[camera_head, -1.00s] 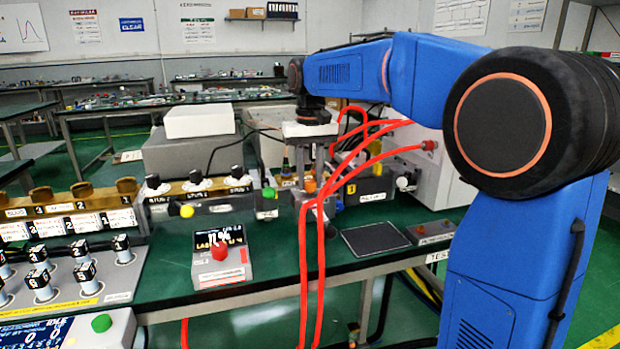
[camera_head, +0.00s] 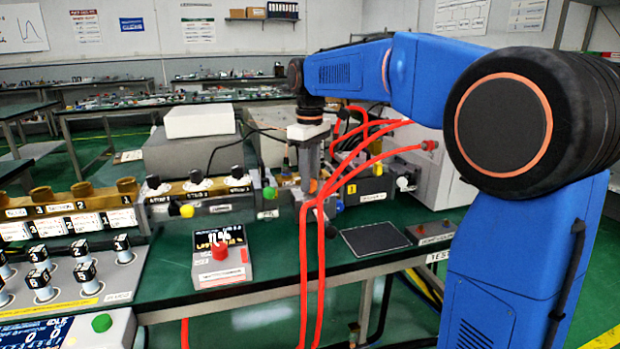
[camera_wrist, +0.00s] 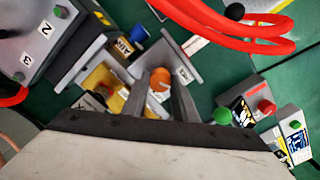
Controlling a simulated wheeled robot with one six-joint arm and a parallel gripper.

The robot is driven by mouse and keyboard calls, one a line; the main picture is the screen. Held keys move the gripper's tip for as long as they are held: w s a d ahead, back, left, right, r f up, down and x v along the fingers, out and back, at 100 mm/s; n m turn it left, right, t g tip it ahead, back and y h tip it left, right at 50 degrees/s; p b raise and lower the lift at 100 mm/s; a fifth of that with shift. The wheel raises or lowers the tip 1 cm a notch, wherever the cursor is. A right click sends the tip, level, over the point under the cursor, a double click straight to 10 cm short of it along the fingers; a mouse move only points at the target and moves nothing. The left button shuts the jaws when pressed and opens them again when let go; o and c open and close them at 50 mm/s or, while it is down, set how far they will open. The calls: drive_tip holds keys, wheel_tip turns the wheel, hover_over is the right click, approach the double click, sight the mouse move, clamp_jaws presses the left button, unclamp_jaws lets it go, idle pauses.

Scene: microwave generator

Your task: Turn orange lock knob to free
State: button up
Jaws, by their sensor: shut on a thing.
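The orange lock knob (camera_wrist: 159,80) sits between the two grey fingers of my gripper (camera_wrist: 161,88) in the wrist view. The fingers are shut on its sides. In the head view the knob shows only as a small orange patch (camera_head: 313,186) beside my gripper (camera_head: 308,178), which points down at the apparatus behind the red cables. Part of the knob and its base are hidden by the fingers and cables.
Thick red cables (camera_head: 304,260) hang in front of the apparatus and run up to the white cabinet (camera_head: 425,180) on the right. A box with a red knob (camera_head: 217,254) stands at the front left. A dark flat pad (camera_head: 375,239) lies to the right.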

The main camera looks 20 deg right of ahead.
drive_tip(key=shift+n, duration=0.4)
drive_tip(key=o, duration=1)
drive_tip(key=shift+o, duration=0.2)
wheel_tip(320, 180, up, 17)
drive_tip(key=shift+r, duration=0.2)
